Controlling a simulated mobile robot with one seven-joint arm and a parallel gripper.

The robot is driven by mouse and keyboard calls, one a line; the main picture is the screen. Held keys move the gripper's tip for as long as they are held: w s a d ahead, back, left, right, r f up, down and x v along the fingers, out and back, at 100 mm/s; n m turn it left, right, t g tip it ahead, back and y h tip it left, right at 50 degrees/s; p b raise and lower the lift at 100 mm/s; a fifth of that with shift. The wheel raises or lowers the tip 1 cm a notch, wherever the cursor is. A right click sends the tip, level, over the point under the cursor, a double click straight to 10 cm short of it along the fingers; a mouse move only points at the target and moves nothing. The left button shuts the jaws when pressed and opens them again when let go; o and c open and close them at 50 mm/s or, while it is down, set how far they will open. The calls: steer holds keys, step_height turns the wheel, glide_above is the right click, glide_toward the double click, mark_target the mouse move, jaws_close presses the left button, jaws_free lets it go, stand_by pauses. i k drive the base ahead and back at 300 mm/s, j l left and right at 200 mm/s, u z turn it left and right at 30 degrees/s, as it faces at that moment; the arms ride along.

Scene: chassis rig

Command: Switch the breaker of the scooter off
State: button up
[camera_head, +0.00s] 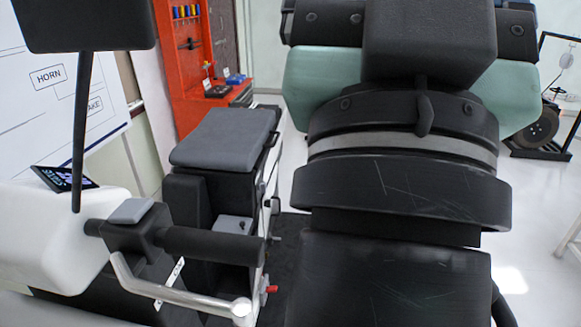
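The scooter stands on the left. It has a grey seat (225,138), a white front cover (42,240), a black handlebar grip (212,245) and a silver brake lever (178,294). A small grey box (233,225) with a small raised part on top sits below the seat, behind the grip. A small red part (271,289) sticks out low on the scooter's right side. I cannot tell which of these, if either, is the breaker, nor its switch position. My black arm links fill the middle and right. My gripper is not in view.
A black mirror (88,24) stands on a stalk above the handlebar, near a small lit display (64,178). A red tool cabinet (185,60) and a whiteboard (50,90) are behind. A wheel on a stand (535,125) is at right. Pale floor is clear there.

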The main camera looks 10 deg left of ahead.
mark_target(271, 289)
steer(key=z, duration=0.55)
steer(key=i+l+z, duration=0.15)
steer(key=l, duration=0.2)
steer(key=i+l+z, duration=0.1)
steer(key=l, duration=0.25)
steer(key=i+l+z, duration=0.15)
steer(key=l, duration=0.2)
steer(key=i+l+u, duration=0.1)
steer(key=i+u, duration=0.25)
steer(key=i+l+u, duration=0.65)
steer(key=i, duration=0.15)
steer(key=i+u, duration=0.25)
steer(key=u, duration=0.2)
steer(key=i+l+u, duration=0.1)
steer(key=u, duration=0.3)
steer(key=i+l+u, duration=0.2)
steer(key=u, duration=0.25)
steer(key=i+l+u, duration=0.25)
steer(key=u, duration=0.2)
steer(key=i+l+u, duration=0.25)
steer(key=l+u, duration=0.2)
steer(key=i+l+u, duration=0.1)
steer(key=l+u, duration=0.15)
steer(key=l, duration=0.2)
steer(key=i+j, duration=0.2)
steer(key=i, duration=0.25)
